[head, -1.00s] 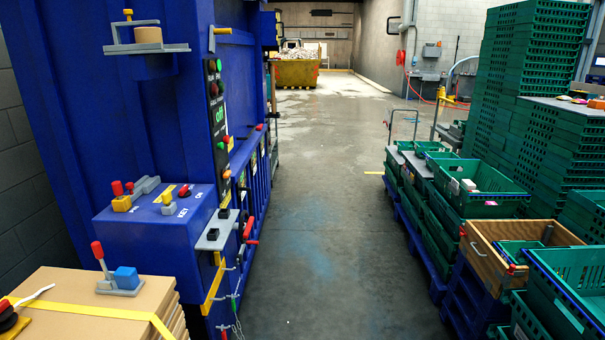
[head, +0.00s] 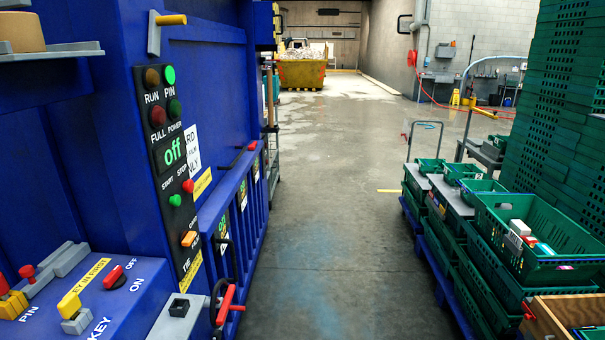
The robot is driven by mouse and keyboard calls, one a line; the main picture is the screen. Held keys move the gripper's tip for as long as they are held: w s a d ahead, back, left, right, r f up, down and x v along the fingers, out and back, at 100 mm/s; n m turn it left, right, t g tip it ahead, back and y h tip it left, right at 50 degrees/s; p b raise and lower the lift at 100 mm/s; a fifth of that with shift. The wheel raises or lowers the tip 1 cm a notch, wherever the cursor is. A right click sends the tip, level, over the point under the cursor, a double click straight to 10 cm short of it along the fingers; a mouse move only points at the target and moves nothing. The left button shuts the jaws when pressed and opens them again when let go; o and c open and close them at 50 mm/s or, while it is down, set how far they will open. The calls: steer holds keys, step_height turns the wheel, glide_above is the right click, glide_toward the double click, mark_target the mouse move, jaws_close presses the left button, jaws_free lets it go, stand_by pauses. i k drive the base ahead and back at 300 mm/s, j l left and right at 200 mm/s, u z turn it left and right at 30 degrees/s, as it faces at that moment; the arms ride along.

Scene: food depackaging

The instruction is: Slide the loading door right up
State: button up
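A large blue machine (head: 90,110) fills the left side of the head view. Its front, seen at a steep angle, carries blue barred panels (head: 235,215) with a black handle (head: 238,158) near the top. I cannot tell for sure which panel is the loading door. A yellow-ended lever (head: 168,20) sticks out above, and a red-handled lever (head: 228,303) sits low on the front edge. A control strip (head: 172,175) shows lamps, buttons and a green "off" display. My gripper is not in view.
A wet concrete aisle (head: 340,220) runs clear ahead. Green crates (head: 540,235) on blue pallets line the right, with a tall stack (head: 565,110) behind. A trolley handle (head: 425,124) stands beside them. A yellow skip (head: 302,73) holds rubble at the far end.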

mark_target(209, 58)
steer(key=i+u, duration=0.1)
steer(key=i, duration=0.8)
steer(key=i+l+u, duration=0.1)
steer(key=i, duration=0.8)
steer(key=i+u, duration=0.45)
steer(key=i+l+u, duration=0.1)
steer(key=i+u, duration=0.35)
steer(key=i+l+u, duration=0.25)
steer(key=u, duration=0.25)
steer(key=i+l+u, duration=0.1)
steer(key=i+u, duration=0.2)
steer(key=i+l+u, duration=0.15)
steer(key=u, duration=0.2)
